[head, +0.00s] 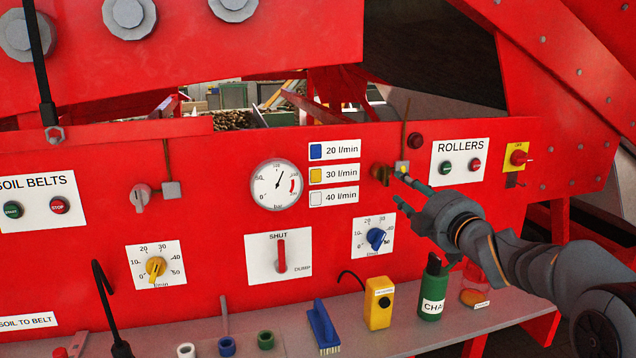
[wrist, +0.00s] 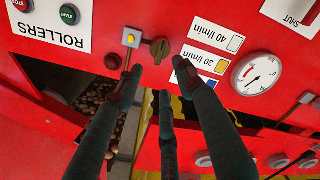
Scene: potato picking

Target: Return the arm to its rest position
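My arm reaches in from the right in the head view. My gripper (head: 399,187) is in front of the red panel (head: 225,155), just right of a small brass-brown knob (head: 380,174). In the wrist view the fingers of my gripper (wrist: 160,77) are spread apart with nothing between them. The same knob (wrist: 160,47) shows just beyond the fingertips. I cannot tell whether a finger touches it.
A shelf (head: 350,308) below the panel holds a blue brush (head: 324,326), a yellow box (head: 378,303) and a green bottle (head: 432,292) under my arm. A blue dial (head: 376,238) sits below left of my gripper. The ROLLERS buttons (head: 461,162) are above right.

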